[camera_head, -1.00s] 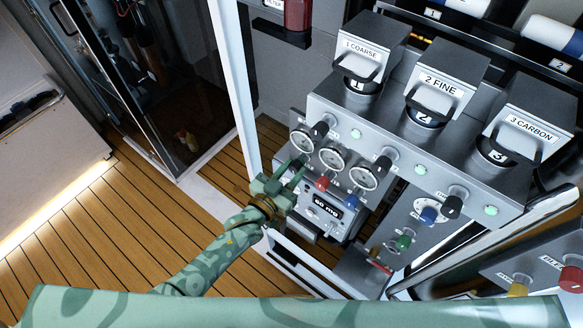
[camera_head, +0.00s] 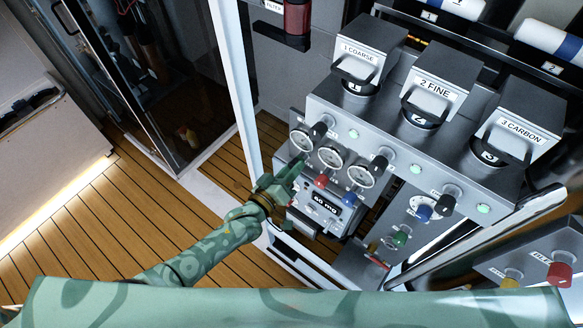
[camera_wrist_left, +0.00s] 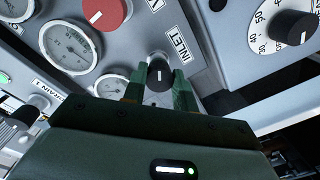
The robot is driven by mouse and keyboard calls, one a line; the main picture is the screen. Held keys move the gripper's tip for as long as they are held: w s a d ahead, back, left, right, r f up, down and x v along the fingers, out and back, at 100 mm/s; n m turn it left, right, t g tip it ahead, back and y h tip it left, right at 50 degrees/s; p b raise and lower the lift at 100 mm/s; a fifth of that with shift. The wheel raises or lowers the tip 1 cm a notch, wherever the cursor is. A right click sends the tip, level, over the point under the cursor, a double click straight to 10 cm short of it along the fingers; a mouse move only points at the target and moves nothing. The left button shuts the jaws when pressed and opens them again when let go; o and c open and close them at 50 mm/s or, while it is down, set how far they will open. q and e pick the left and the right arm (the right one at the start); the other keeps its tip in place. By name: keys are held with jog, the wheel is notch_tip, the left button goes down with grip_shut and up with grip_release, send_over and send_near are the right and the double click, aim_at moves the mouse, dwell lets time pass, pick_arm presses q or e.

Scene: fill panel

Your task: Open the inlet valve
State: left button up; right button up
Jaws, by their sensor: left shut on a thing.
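The inlet valve is a black knob (camera_wrist_left: 158,72) with a white pointer line, beside the label INLET (camera_wrist_left: 178,43) in the left wrist view. My left gripper (camera_wrist_left: 159,90) is shut on this knob, with one green finger on each side of it. In the head view my left gripper (camera_head: 290,178) is at the left end of the grey panel, just left of the gauges. There the gripper hides the inlet knob. My right gripper is not in view.
Round gauges (camera_head: 330,157), a red knob (camera_head: 320,181) and a blue knob (camera_head: 347,198) sit close beside the gripper. Filter housings (camera_head: 435,84) stand above the panel. A white frame post (camera_head: 238,85) rises behind my left wrist. Wooden floor on the left is clear.

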pick_arm(q)
jog(key=shift+s+f+n, duration=0.1)
jog(key=shift+n, duration=0.2)
dwell(0.4)
jog(key=o, duration=1)
jog(key=shift+c, duration=0.2)
jog(key=p+v, duration=0.1)
jog(key=v, duration=1.5)
jog(key=shift+a+p, duration=0.2)
jog(key=shift+p, duration=0.15)
